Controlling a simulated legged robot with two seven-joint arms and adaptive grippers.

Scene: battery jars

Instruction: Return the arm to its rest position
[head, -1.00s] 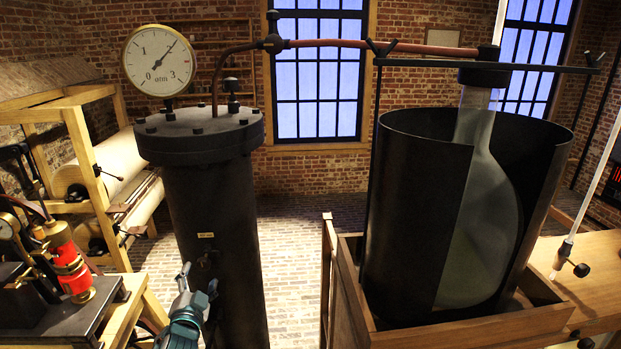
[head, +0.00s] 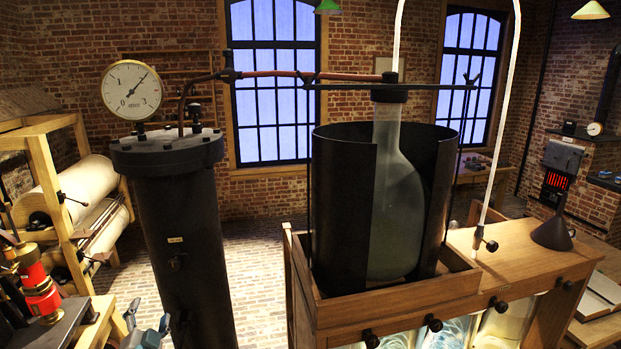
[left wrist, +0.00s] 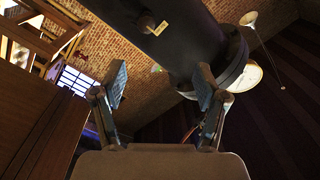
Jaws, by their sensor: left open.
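In the left wrist view the open gripper (left wrist: 160,88) shows both blue-grey finger pads. The cylinder (left wrist: 160,25) passes beyond the fingertips there, and I cannot tell how far off it is. My right gripper is in neither view.
A pressure gauge (head: 131,90) tops the cylinder. A glass vessel (head: 397,200) stands inside a dark open shell on a wooden bench (head: 530,250) to the right. Red-and-brass apparatus (head: 38,290) and a wooden roller frame (head: 50,185) stand left. Brick floor (head: 262,250) shows between.

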